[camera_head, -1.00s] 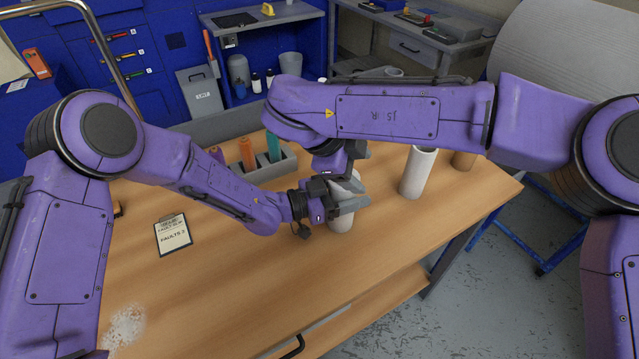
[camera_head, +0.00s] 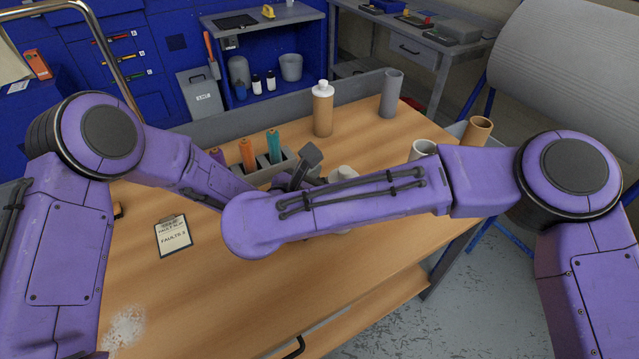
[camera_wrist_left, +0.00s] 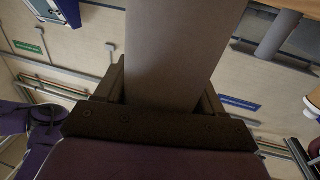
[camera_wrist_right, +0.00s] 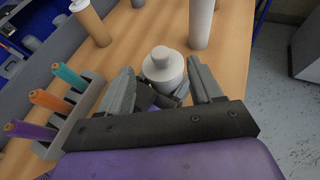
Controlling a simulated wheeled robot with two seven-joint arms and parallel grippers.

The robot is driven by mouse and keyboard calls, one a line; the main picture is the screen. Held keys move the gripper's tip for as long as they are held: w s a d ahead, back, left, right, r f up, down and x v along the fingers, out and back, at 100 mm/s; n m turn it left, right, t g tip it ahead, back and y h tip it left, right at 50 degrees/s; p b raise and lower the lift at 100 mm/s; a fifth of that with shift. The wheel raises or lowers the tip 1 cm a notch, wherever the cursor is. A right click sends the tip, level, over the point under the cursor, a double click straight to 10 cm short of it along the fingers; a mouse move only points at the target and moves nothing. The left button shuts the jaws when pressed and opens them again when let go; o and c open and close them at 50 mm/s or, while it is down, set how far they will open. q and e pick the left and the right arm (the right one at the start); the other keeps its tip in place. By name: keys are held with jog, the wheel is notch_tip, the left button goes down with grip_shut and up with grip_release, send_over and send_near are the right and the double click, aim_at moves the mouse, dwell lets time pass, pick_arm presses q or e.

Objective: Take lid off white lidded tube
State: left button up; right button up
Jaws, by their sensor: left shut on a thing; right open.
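A brown bottle with white cap (camera_head: 322,110) and a grey tube (camera_head: 391,93) stand behind. A white tube (camera_head: 423,149) and a brown tube (camera_head: 478,131) stand right.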

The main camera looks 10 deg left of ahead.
aim_at(345, 170)
jog(key=x, duration=0.9)
jog(key=shift+s, duration=0.1)
jog(key=shift+s+f, duration=0.1)
grip_shut()
jog(key=shift+a+r, duration=0.1)
jog(key=shift+r, duration=0.1)
jog(key=shift+f, duration=0.1)
jog(key=shift+r, duration=0.2)
jog(key=shift+r, duration=1)
